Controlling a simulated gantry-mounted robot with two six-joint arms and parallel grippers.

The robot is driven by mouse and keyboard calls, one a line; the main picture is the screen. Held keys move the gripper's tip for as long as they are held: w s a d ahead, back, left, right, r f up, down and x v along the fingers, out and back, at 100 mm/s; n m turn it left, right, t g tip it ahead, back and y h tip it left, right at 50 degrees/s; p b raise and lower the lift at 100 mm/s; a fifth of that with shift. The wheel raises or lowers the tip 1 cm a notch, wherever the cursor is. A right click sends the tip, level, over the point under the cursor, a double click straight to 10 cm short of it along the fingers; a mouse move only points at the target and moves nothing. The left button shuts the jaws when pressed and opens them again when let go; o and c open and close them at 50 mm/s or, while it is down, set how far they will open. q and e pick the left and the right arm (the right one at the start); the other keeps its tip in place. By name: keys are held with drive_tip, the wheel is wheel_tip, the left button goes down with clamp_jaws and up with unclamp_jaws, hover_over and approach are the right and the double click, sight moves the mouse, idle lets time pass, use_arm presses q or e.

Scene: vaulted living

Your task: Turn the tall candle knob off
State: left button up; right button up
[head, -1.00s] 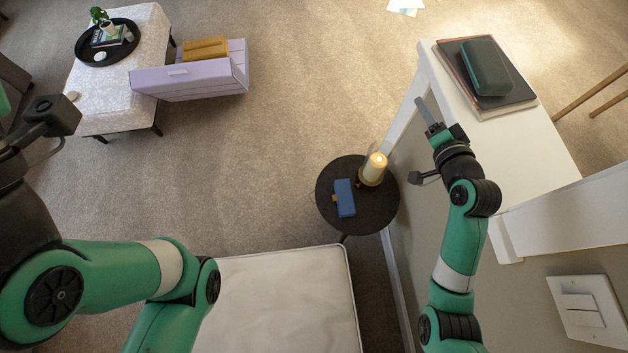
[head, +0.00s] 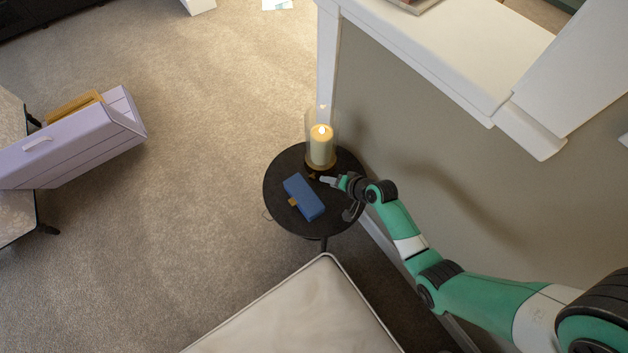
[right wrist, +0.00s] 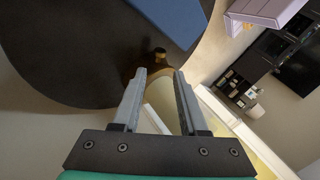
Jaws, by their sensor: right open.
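The tall candle (head: 321,147) stands lit in a clear glass holder with a brass-coloured base on the round dark side table (head: 278,196). A small brass knob (head: 312,176) shows at the front of its base. In the right wrist view the knob (right wrist: 160,53) lies just beyond the fingertips, roughly between them. My right gripper (head: 324,179) is open and empty beside the candle base; its fingers (right wrist: 160,72) show apart in the right wrist view. Whether they touch the knob I cannot tell. My left gripper is out of view.
A blue box (head: 304,197) with a brass-coloured clasp lies on the table close to my right gripper. A wall and a white ledge (head: 440,50) rise to the right. A pale cushioned seat (head: 305,310) is in front. Open carpet lies to the left.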

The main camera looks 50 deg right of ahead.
sight(313, 179)
drive_tip(key=b+x, duration=0.7)
drive_tip(key=x, duration=0.3)
drive_tip(key=shift+f, duration=0.2)
drive_tip(key=shift+w+f+b, duration=0.1)
drive_tip(key=shift+w+b, duration=0.2)
drive_tip(key=shift+b, duration=0.05)
clamp_jaws()
